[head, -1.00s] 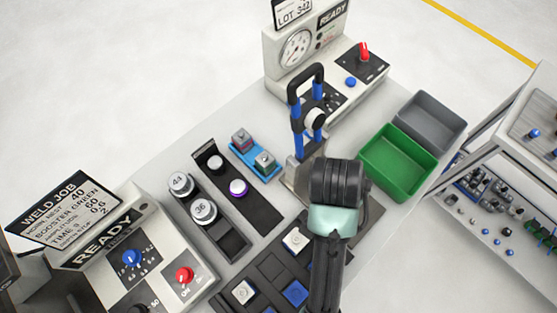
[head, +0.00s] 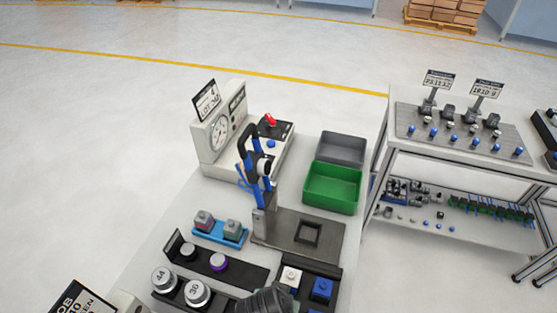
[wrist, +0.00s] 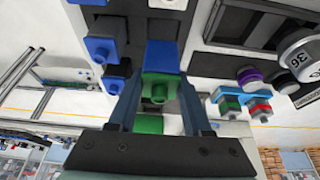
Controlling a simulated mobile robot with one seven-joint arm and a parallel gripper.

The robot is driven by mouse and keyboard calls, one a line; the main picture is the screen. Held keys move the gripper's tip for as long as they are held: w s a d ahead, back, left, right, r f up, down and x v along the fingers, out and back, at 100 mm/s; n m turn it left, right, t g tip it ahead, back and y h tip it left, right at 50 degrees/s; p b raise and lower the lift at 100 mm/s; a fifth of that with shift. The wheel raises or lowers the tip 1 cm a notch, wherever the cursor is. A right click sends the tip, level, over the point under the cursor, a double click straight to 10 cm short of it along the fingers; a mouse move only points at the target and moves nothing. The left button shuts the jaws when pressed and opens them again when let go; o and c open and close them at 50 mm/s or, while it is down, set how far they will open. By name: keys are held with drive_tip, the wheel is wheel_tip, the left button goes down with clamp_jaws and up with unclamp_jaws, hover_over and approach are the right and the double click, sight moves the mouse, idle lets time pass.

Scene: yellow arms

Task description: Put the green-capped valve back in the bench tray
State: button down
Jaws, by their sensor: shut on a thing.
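In the wrist view my gripper (wrist: 158,108) is shut, with a green-capped piece (wrist: 157,88), apparently the valve, between its fingers. A blue block (wrist: 162,54) shows right behind it; I cannot tell whether they touch. The dark bench tray (head: 331,270) is at the bottom of the head view, with a white-topped piece (head: 291,277) and a blue-capped piece (head: 321,288) in it. In the wrist view blue pieces (wrist: 104,47) sit left of the fingers. The gripper's fingers are hidden in the head view; only a dark arm part shows at the bottom edge.
A blue-framed press (head: 258,180) stands behind the tray. A green bin (head: 332,188) and a grey bin (head: 340,148) are at the back right. Weights marked 44 (head: 164,280) and 36 (head: 197,293) stand at the left. A shelf rack (head: 460,150) is at the right.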

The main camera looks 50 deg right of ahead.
drive_tip(key=shift+f, duration=2.4)
drive_tip(key=shift+f, duration=0.15)
drive_tip(key=shift+c, duration=1.7)
unclamp_jaws()
